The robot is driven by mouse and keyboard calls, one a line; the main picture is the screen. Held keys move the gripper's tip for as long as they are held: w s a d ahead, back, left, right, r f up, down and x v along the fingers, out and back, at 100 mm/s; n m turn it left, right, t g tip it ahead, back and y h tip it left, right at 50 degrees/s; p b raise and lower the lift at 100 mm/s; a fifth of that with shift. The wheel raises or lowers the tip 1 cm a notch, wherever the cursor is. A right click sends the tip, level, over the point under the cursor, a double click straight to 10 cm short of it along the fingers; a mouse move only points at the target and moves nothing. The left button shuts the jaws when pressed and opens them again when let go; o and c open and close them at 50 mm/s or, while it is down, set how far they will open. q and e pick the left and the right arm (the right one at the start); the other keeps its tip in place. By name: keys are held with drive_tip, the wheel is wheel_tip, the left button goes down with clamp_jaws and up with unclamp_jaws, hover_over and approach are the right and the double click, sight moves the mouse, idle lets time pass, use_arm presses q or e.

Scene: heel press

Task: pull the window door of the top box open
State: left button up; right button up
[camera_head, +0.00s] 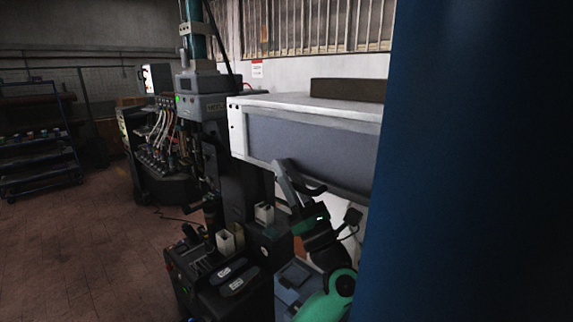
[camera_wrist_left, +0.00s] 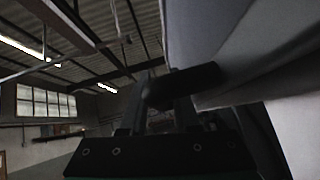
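The top box (camera_head: 234,129) is a pale grey-white cabinet on the right side of the head view. Its long grey window door (camera_head: 320,150) faces me and looks closed. My left gripper (camera_head: 284,172) reaches up from below to the door's lower edge. A dark handle (camera_head: 318,190) shows beside it there. In the left wrist view, the dark handle (camera_wrist_left: 190,84) crosses the fingers of my left gripper (camera_wrist_left: 165,108), close under the pale door. I cannot tell whether the fingers are closed on the handle. My right gripper is not in view.
A dark machine base (camera_head: 225,285) with small white cups and dark pads stands below the box. A press with a blue cylinder (camera_head: 197,45) stands behind it. A dark slab (camera_head: 347,90) lies on the box. Open floor is at the left.

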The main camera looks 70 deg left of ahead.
use_arm(q)
clamp_jaws()
idle(1.4)
